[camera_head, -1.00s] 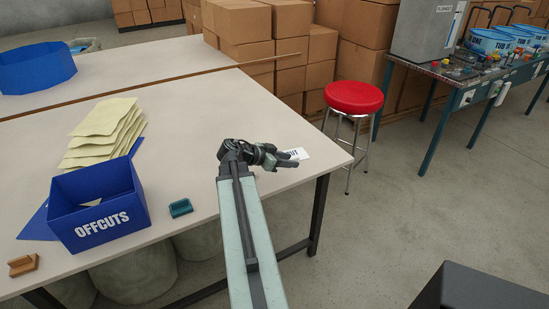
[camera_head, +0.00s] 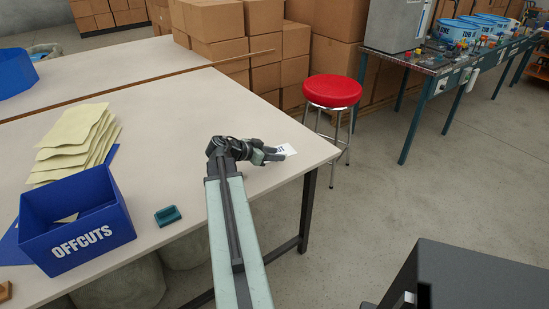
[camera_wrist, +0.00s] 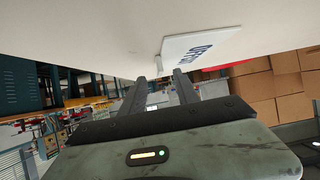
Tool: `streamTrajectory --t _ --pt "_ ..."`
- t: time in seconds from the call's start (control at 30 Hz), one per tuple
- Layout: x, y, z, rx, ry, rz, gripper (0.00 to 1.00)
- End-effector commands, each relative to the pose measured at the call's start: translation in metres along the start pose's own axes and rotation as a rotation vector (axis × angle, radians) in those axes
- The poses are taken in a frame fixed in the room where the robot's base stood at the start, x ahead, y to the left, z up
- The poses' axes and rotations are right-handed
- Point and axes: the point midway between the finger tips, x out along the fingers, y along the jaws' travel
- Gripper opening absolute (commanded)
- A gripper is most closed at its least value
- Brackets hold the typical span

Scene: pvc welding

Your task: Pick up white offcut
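The white offcut (camera_head: 288,149) is a small flat white piece with dark lettering, lying on the table near its right edge. In the wrist view the offcut (camera_wrist: 205,46) shows at the upper middle, just beyond my fingertips, with a small upright tab at its near corner. My gripper (camera_head: 270,154) is low over the table at the left side of the offcut and partly covers it. In the wrist view my gripper (camera_wrist: 160,80) has its two fingers apart, with nothing seen held between them. I cannot tell whether a finger touches the offcut.
A blue bin marked OFFCUTS (camera_head: 82,240) stands at the left of the table (camera_head: 160,110). Yellow sheets (camera_head: 75,140) lie behind it and a teal block (camera_head: 168,215) beside it. A red stool (camera_head: 332,92) stands by the right edge. Cardboard boxes (camera_head: 240,50) are stacked behind.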

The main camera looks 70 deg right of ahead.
Motion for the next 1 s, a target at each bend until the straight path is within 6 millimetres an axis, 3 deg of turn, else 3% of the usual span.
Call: streamTrajectory --t 0.1,0.3,0.33,0.47,0.83,1.0 --pt "0.021 -0.001 0.003 0.000 0.000 0.001 0.37" --pt "0.021 -0.001 0.001 -0.001 0.000 -0.001 0.37" --pt "0.021 -0.001 0.001 -0.001 0.000 -0.001 0.35" --pt "0.021 -0.001 0.001 -0.001 0.000 -0.001 0.00" --pt "0.020 -0.001 0.000 -0.002 -0.001 -0.002 0.00" --pt "0.012 -0.001 -0.014 -0.002 -0.001 -0.002 0.00"
